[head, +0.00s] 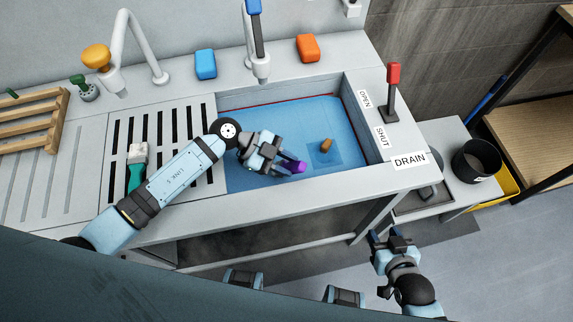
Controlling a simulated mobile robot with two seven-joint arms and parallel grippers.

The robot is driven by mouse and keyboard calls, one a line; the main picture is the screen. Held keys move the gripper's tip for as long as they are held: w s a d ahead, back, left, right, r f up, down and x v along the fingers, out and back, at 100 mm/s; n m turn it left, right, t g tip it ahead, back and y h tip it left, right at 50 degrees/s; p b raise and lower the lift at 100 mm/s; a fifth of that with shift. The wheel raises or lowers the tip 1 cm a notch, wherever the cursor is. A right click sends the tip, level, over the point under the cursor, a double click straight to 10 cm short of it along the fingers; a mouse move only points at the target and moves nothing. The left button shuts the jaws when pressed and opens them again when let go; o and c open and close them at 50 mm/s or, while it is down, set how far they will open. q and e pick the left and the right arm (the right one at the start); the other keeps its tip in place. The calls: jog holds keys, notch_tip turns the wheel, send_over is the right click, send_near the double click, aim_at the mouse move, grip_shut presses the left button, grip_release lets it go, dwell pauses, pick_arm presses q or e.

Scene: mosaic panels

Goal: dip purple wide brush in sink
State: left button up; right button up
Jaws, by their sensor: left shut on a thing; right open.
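My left gripper (277,158) is over the sink (240,95), which has a blue interior and what looks like water in it. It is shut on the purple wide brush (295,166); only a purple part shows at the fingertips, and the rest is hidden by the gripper. I cannot tell whether the brush touches the water. My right gripper (388,236) is open and empty, in front of the sink's right end and beside the low shelf.
A brown block (327,145) is in the sink. A green-handled brush (137,168) lies on the slotted drainboard at left. Faucets (258,60), a blue sponge (205,64), an orange sponge (308,48) and a red-topped drain lever (391,92) surround the basin. A dark bucket (476,161) stands right.

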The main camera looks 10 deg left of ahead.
pick_arm(q)
jog(key=shift+s+a+p, duration=0.3)
jog(key=shift+a+p, duration=0.25)
jog(key=shift+a, duration=0.1)
jog(key=shift+w+d, duration=0.1)
jog(key=shift+d, duration=0.05)
jog(key=shift+w+d+p, duration=0.25)
jog(key=shift+d+p, duration=0.2)
jog(key=shift+d, duration=0.1)
jog(key=shift+a, duration=0.1)
jog(key=shift+s+a+r, duration=0.1)
jog(key=shift+s+a+p, duration=0.25)
jog(key=shift+a+p, duration=0.25)
jog(key=shift+p, duration=0.05)
